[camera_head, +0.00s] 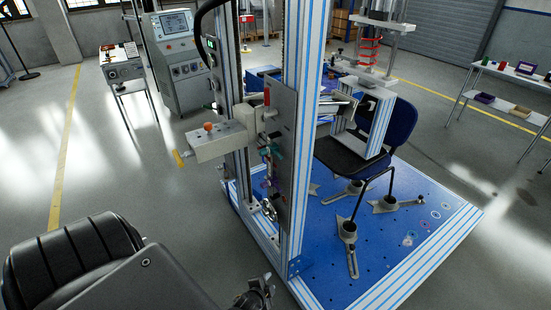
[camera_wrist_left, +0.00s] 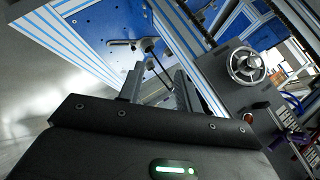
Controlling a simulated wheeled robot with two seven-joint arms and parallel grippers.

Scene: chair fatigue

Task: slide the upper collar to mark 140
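No scale numbers are readable, and I cannot tell for sure which part is the upper collar. A grey block (camera_head: 215,143) with an orange knob on top and a yellow-tipped handle sits on the upright of the test frame (camera_head: 304,130) in the head view.
A blue chair (camera_head: 390,125) stands clamped on the blue perforated base (camera_head: 400,245). A dark panel (camera_head: 281,150) is on the near upright; a handwheel (camera_wrist_left: 246,65) shows in the wrist view. A control cabinet (camera_head: 183,65) stands behind.

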